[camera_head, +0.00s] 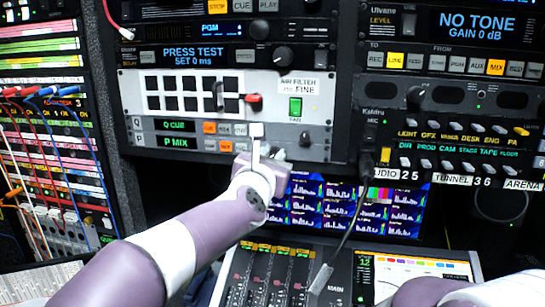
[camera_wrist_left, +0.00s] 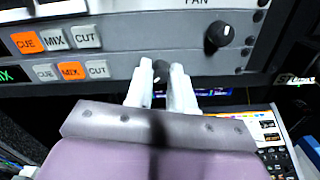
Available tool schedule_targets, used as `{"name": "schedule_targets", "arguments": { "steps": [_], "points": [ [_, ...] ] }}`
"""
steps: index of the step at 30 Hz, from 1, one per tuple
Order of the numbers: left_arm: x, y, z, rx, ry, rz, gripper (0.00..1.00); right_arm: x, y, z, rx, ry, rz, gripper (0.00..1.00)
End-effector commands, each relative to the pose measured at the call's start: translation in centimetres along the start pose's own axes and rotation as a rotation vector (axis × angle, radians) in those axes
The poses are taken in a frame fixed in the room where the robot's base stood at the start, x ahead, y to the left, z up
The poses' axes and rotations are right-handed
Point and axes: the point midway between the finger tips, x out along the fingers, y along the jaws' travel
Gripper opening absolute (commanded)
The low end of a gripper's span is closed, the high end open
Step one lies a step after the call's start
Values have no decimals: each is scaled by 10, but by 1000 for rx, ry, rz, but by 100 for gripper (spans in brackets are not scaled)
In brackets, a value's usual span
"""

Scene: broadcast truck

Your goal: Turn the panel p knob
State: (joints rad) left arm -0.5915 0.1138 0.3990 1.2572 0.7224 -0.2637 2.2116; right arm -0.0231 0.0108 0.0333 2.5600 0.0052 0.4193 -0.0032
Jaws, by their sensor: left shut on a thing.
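Panel P (camera_head: 178,142) is the lower strip of the rack, with a "P MIX" display and three small buttons. Its dark knob (camera_wrist_left: 160,69) shows in the left wrist view between the two pale fingers of my left gripper (camera_wrist_left: 161,76). The fingers are shut on this knob, one on each side. In the head view my left gripper (camera_head: 267,145) is at the right part of panel P and hides the knob. Panel Q (camera_head: 178,125) is the strip just above, and its black knob (camera_wrist_left: 219,35) is free, up and right of the fingers. My right gripper is not in view.
A grey panel with black pads (camera_head: 190,92) and a green switch (camera_head: 295,106) is above. Monitors (camera_head: 310,210) and a mixing desk (camera_head: 262,280) lie below. A black cable (camera_head: 352,215) hangs right of my left gripper. Patch cables (camera_head: 30,94) are at the left.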

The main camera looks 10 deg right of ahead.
Motion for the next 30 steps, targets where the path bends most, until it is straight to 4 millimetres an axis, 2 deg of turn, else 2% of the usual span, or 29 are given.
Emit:
{"name": "schedule_targets", "arguments": {
  "steps": [8, 30],
  "points": [
    [0, -1, -1, 154, 6, -2, 0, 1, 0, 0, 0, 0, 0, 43],
    [0, -1, -1, 852, 23, -9, 0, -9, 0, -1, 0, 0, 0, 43]
  ]
}}
